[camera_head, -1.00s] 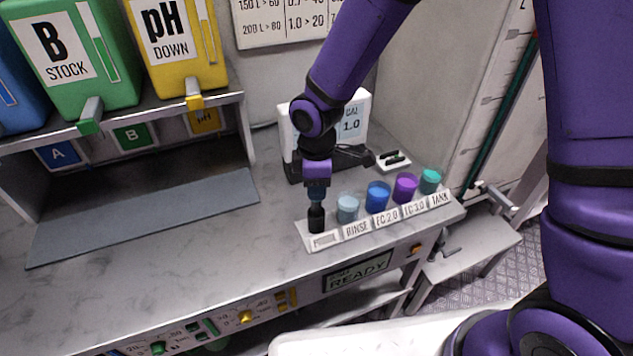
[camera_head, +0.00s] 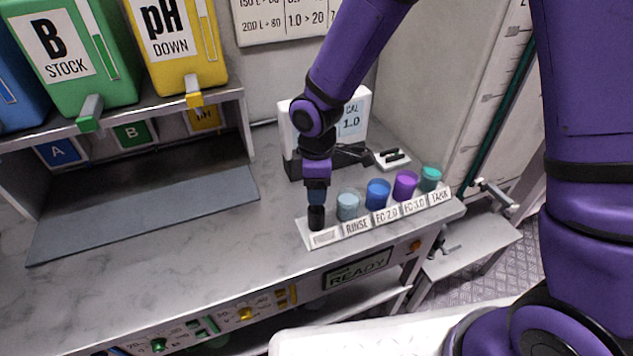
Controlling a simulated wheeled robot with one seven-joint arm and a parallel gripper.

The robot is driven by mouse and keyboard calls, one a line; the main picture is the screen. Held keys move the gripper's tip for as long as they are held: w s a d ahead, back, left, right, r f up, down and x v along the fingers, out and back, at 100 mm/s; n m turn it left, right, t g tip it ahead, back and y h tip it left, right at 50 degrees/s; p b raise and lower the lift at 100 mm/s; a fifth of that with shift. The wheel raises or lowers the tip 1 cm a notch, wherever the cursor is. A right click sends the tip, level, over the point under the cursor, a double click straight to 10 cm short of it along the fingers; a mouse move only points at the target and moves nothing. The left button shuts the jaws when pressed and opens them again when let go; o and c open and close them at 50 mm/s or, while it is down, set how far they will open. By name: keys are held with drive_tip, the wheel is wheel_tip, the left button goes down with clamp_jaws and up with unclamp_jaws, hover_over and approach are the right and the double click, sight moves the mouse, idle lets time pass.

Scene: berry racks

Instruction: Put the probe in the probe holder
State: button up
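A short black cylinder (camera_head: 316,218), which looks like the probe holder, stands upright at the left end of the labelled rack (camera_head: 322,238), behind a label I cannot read. My gripper (camera_head: 317,196) points down directly over it, with almost no gap. The probe is not clearly distinguishable; it is hidden by the gripper or within the dark cylinder. The fingers are too small and dark to show whether they are open or shut on something.
Light blue (camera_head: 348,207), blue (camera_head: 377,197), purple (camera_head: 405,186) and teal (camera_head: 430,180) cups stand close to the right. A white meter (camera_head: 352,115) with a dark base is behind my gripper. The left counter (camera_head: 180,240) is clear.

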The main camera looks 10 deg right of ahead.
drive_tip(key=shift+r, duration=0.1)
wheel_tip(320, 180, up, 11)
drive_tip(key=shift+f, duration=0.2)
idle(0.4)
idle(0.5)
drive_tip(key=s+d+r+m+t, duration=0.2)
drive_tip(key=d+r+m, duration=0.2)
drive_tip(key=d+r, duration=0.4)
drive_tip(key=s+d+r+m+t, duration=0.1)
drive_tip(key=s+d+r+m, duration=0.4)
drive_tip(key=s+d, duration=0.3)
drive_tip(key=s+d+r+m+t, duration=0.2)
drive_tip(key=s+d+r+m, duration=0.4)
drive_tip(key=s+d+m, duration=0.2)
drive_tip(key=shift+s+d+r, duration=0.2)
drive_tip(key=shift+s+d, duration=0.05)
drive_tip(key=shift+s, duration=0.05)
drive_tip(key=shift+c, duration=0.5)
